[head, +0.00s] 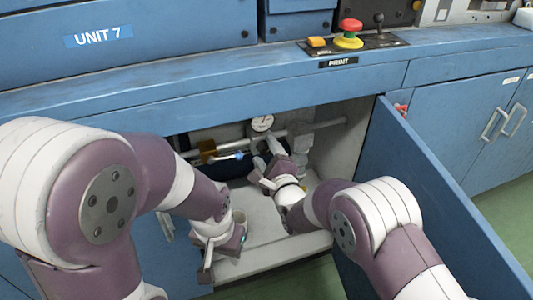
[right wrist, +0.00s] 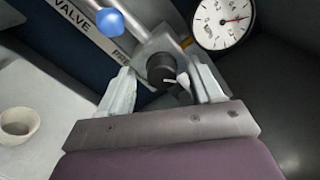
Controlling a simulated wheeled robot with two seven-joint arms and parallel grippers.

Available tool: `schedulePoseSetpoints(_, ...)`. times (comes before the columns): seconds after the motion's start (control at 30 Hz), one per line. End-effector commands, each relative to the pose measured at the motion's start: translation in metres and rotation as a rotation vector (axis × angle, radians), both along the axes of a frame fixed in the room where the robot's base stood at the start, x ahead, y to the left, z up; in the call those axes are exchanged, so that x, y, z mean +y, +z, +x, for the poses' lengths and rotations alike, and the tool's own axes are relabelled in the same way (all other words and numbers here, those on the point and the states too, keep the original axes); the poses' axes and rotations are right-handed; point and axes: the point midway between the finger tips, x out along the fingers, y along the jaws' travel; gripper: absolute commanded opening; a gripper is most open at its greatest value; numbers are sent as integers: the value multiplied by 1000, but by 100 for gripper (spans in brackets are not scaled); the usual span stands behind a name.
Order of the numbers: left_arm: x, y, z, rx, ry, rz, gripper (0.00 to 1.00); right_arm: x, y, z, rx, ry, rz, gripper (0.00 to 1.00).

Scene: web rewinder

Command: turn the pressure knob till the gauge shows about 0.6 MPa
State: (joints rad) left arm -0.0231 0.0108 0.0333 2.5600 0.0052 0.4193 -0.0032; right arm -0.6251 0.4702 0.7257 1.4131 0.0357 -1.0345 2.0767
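The pressure gauge (head: 262,123) is a round white dial at the back of the open cabinet. In the right wrist view, the gauge (right wrist: 222,22) has a red needle pointing right and slightly up; its small numbers are too blurred to read surely. The black pressure knob (right wrist: 162,68) sits below left of the gauge on a grey block. My right gripper (right wrist: 165,88) is open, its fingers on either side of the knob with gaps showing. The right gripper (head: 268,162) hides the knob in the head view. My left gripper (head: 225,250) is low at the cabinet's front; its fingers are unclear.
A blue-handled valve (right wrist: 110,21) is close to the left of the knob. A small pale cup (right wrist: 18,123) stands on the cabinet floor. The open blue door (head: 430,190) bounds the right side. A red emergency button (head: 349,28) is on the ledge above.

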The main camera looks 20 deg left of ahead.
Motion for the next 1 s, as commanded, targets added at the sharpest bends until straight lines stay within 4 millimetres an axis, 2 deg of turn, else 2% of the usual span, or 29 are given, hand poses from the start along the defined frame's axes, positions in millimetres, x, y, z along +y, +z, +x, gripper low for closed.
schedulePoseSetpoints(0.3,0,5,0,0,0,0,39,-3,4,-4,-2,0,1,64)
schedulePoseSetpoints(0.37,0,11,0,0,0,0,39,-8,6,-12,-1,-1,0,64)
schedulePoseSetpoints(0.5,0,31,0,0,0,0,39,-29,8,-43,2,0,-1,64)
schedulePoseSetpoints(0.7,0,49,0,0,0,0,39,-57,6,-85,0,0,0,64)
schedulePoseSetpoints(0.83,0,53,0,0,0,0,39,-68,3,-100,-1,0,-1,64)
schedulePoseSetpoints(1.0,0,53,0,0,0,0,39,-71,1,-106,-3,-1,2,64)
